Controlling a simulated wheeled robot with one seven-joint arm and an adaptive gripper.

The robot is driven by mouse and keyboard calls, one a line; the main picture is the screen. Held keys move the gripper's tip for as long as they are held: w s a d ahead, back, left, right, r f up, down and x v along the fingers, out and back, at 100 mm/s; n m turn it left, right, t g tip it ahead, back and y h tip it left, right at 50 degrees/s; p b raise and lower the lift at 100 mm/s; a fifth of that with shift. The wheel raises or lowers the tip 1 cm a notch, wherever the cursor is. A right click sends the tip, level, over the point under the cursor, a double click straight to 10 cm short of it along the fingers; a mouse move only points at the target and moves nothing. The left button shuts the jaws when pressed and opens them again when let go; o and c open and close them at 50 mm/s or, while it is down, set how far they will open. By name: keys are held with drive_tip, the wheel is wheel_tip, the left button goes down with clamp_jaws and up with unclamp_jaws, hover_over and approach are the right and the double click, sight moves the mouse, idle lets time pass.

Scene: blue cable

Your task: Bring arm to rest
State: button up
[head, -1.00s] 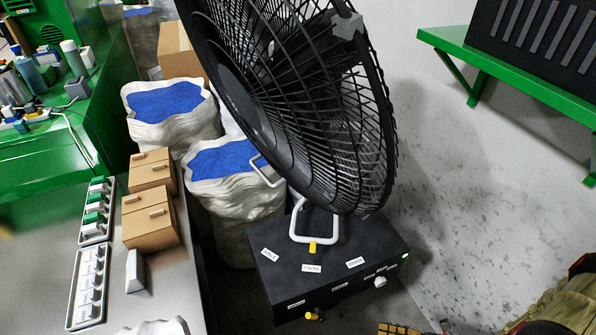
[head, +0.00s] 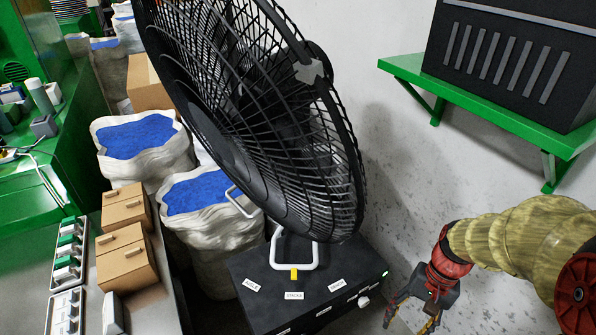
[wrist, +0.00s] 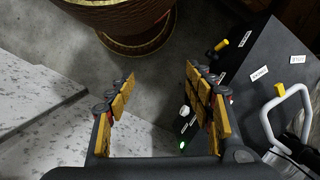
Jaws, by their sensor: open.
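My gripper (head: 412,322) is at the bottom right of the head view, at the end of my bent arm. It is to the right of the black control box (head: 262,270) and apart from it. In the wrist view, the two yellow-padded fingers (wrist: 160,88) are spread with nothing between them. The black box (wrist: 245,105) appears at the right there, partly behind the right finger. It has white labels, a white handle, a yellow knob and a small green light. I make out no blue cable in either current view.
A large black fan (head: 255,120) stands over the box. A green wall shelf (head: 480,108) holds a black vented case (head: 515,55) above my arm. Sacks of blue material (head: 140,150) and a grey bench (head: 160,310) are at left. Pale wall and floor lie behind my gripper.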

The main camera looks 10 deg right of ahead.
drive_tip(key=a+r+n+t+h+p, duration=0.1)
drive_tip(key=a+r+n+t, duration=0.2)
drive_tip(key=r, duration=0.8)
drive_tip(key=a+r+n+t+h+p, duration=0.1)
drive_tip(key=a+r+n+t, duration=0.3)
drive_tip(key=a+r, duration=0.4)
wheel_tip(320, 180, up, 3)
drive_tip(key=shift+w+a+f+h, duration=0.15)
drive_tip(key=shift+w+a+h, duration=0.05)
drive_tip(key=shift+w+h, duration=0.15)
